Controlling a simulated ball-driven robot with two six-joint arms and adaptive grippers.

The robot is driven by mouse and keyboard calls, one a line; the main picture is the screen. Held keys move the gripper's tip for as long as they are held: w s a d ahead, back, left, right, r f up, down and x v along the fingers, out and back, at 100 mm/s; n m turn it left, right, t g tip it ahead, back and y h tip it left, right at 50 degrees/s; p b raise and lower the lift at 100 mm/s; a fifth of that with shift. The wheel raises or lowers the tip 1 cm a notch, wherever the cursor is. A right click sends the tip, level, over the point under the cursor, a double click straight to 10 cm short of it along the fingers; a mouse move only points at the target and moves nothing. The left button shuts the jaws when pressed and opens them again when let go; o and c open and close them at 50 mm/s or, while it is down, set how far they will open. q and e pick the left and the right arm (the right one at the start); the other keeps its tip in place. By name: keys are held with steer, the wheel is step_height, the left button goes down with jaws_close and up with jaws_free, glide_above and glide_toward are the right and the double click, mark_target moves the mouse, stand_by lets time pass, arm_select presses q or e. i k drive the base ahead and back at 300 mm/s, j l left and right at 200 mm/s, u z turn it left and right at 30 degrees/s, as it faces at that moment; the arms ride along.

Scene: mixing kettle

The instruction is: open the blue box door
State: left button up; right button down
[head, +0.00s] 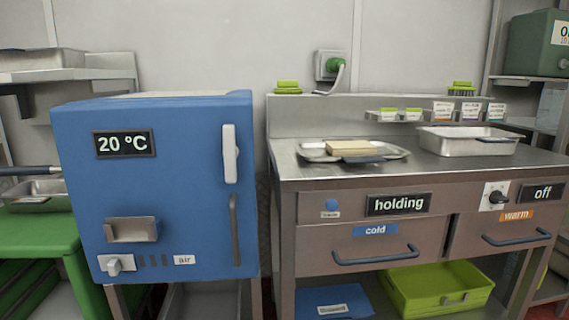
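The blue box (180,190) stands at the left on a metal stand. Its front door is shut. A "20 °C" display (124,143) sits on its upper left. A white latch handle (231,154) is upright at the door's upper right. Below it is a dark vertical bar handle (235,230). A grey slot or tray piece (132,230) and a white knob (115,265) are at the lower left, beside an "air" label (185,260). Neither of my grippers shows in the head view.
Right of the box stands a steel counter (290,165) with "cold" (350,247) and "warm" (500,240) drawers. A tray (318,153) and a metal pan (467,147) are on it. A green bin (435,290) is below. A green table (40,232) stands at far left.

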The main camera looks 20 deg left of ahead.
mark_target(146, 180)
steer(key=u, duration=1.5)
